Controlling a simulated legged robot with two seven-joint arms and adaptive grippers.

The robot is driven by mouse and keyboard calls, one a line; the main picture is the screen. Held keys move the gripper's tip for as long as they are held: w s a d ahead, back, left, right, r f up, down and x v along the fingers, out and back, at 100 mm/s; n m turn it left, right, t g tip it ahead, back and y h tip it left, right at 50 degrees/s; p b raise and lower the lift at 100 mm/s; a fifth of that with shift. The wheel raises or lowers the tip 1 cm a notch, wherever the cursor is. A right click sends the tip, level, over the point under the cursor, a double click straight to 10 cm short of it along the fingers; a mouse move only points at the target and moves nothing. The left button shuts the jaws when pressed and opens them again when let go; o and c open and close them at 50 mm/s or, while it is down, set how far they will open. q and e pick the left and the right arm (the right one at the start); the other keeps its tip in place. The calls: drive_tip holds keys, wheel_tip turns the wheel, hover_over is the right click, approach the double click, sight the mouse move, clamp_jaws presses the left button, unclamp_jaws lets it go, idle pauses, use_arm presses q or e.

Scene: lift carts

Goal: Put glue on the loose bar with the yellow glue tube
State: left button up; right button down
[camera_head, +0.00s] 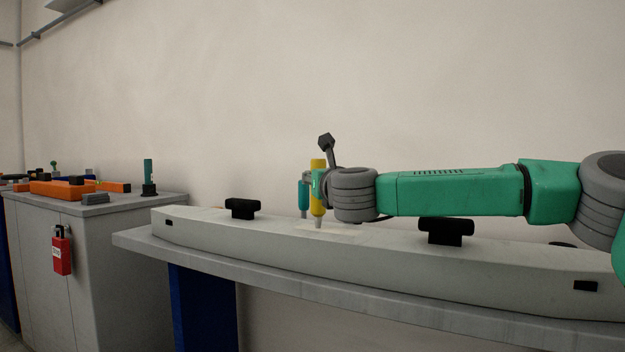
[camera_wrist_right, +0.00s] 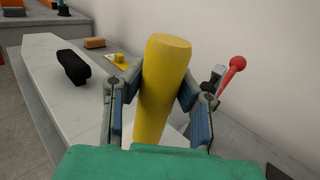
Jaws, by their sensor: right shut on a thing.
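My right gripper (camera_head: 312,192) comes in from the right in the head view. It is shut on the yellow glue tube (camera_head: 318,182), which is upright with its grey tip down, just above the top of the long pale bar (camera_head: 400,258). The tube (camera_wrist_right: 163,85) stands between the two fingers (camera_wrist_right: 160,108) in the right wrist view. A pale patch (camera_head: 335,229) lies on the bar's top near the tip; I cannot tell whether the tip touches it. The bar lies on a grey shelf. My left gripper is not in view.
The bar has black handles (camera_head: 241,208) (camera_head: 446,231) on top. A grey cabinet (camera_head: 120,235) at the left carries orange parts (camera_head: 62,189) and a green-and-black item (camera_head: 149,178). A red tag (camera_head: 61,255) hangs on its front. The wall is close behind the shelf (camera_head: 190,256).

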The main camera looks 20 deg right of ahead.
drive_tip(key=s+d, duration=0.7)
drive_tip(key=s, duration=0.1)
drive_tip(key=shift+s+d, duration=0.25)
drive_tip(key=shift+s, duration=0.15)
idle(1.6)
wheel_tip(320, 180, up, 7)
drive_tip(key=p, duration=0.4)
drive_tip(key=shift+p, duration=0.35)
idle(0.8)
